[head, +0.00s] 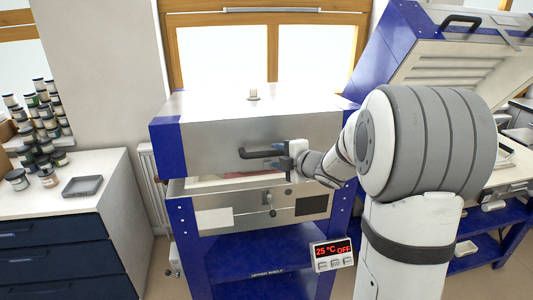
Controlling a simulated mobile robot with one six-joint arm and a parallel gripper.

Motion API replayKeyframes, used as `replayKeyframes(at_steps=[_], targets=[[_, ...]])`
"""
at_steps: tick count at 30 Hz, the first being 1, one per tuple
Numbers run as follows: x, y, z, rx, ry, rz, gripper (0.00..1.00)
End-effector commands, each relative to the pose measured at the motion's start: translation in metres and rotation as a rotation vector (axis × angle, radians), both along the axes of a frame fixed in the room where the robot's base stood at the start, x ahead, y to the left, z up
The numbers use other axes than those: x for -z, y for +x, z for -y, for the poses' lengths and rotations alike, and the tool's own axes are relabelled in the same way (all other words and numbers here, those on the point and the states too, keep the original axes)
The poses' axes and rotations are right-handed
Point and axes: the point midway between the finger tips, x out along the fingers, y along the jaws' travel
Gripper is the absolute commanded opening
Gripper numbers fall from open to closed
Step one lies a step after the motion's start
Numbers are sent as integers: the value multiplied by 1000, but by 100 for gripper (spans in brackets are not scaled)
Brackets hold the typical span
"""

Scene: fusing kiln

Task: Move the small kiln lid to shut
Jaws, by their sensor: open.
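The small kiln stands in the middle, with a silver and blue lid (215,148) above a silver lower body (240,209). A narrow gap shows between lid and body, with a pale and reddish interior visible in it, so the lid is partly open. A dark bar handle (250,154) is on the lid's front. My gripper (279,153) is at the right part of this handle, its jaws open. I cannot tell whether the fingers touch the handle; my wrist covers the lid's right end.
A larger kiln with its lid raised (455,60) stands at right, partly behind my arm. A controller (332,253) reading 25 °C OFF is at the small kiln's lower right. A cabinet (70,220) with a grey tray (82,186) and several jars (47,177) is at left.

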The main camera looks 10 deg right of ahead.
Motion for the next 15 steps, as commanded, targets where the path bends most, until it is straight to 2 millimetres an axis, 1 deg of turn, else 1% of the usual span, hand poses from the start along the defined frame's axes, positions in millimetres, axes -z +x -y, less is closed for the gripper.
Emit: replayKeyframes(at_steps=[1, 3, 7, 11, 15], targets=[[2, 8, -3, -1, 0, -2, 41], [6, 18, -7, 3, 2, -2, 41], [10, 32, -11, 7, 1, -1, 41], [13, 40, -13, 9, 1, -2, 41], [14, 42, -14, 11, 1, -1, 41]])
